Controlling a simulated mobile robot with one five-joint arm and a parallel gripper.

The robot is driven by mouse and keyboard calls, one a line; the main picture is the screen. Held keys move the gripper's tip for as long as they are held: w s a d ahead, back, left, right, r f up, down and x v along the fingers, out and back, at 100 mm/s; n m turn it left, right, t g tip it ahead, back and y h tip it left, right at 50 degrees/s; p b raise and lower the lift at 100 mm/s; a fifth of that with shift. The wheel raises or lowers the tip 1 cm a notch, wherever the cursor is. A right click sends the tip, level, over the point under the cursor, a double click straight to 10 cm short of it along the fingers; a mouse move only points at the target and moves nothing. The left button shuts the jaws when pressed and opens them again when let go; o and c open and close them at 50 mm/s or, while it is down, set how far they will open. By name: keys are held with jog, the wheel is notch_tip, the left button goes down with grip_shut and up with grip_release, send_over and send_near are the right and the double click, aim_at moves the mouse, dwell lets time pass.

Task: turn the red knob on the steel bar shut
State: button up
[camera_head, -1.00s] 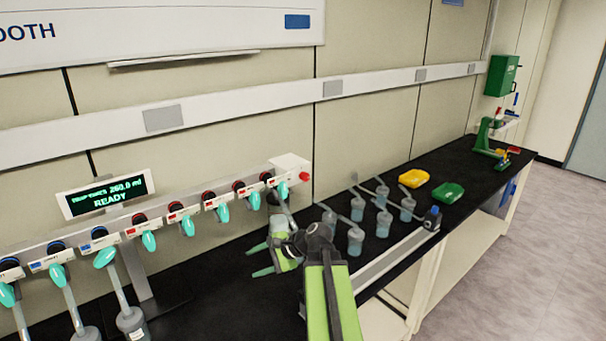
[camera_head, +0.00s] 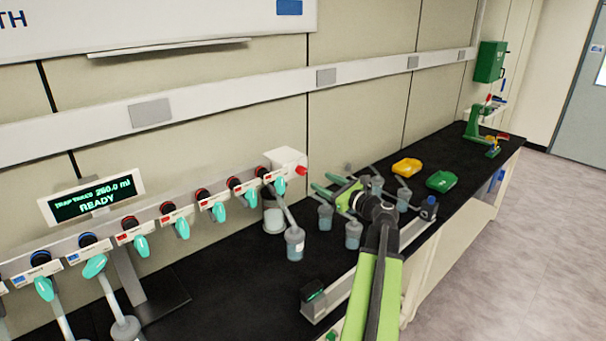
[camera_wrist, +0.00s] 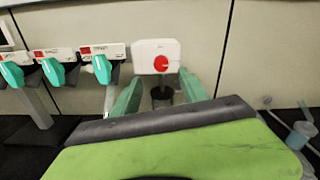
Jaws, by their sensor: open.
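The red knob (camera_head: 301,170) sticks out of the right end of a white box (camera_head: 284,158) at the right end of the steel bar (camera_head: 150,213). In the wrist view the knob (camera_wrist: 161,63) faces me as a red disc on the white box, ahead of and above the fingers. My gripper (camera_head: 328,190) is open and empty, to the right of the knob and a little below it, apart from it. In the wrist view its two green fingers (camera_wrist: 160,88) stand spread below the knob.
Several teal valve handles (camera_head: 219,211) hang along the bar, some with flasks. Several flasks (camera_head: 354,235) stand behind my arm. A yellow tray (camera_head: 406,167) and a green tray (camera_head: 440,180) lie farther right. A display (camera_head: 93,199) stands left.

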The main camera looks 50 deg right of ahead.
aim_at(304, 171)
jog(key=w, duration=0.6)
jog(key=w+d, duration=0.1)
jog(key=w, duration=0.3)
jog(key=shift+a, duration=0.1)
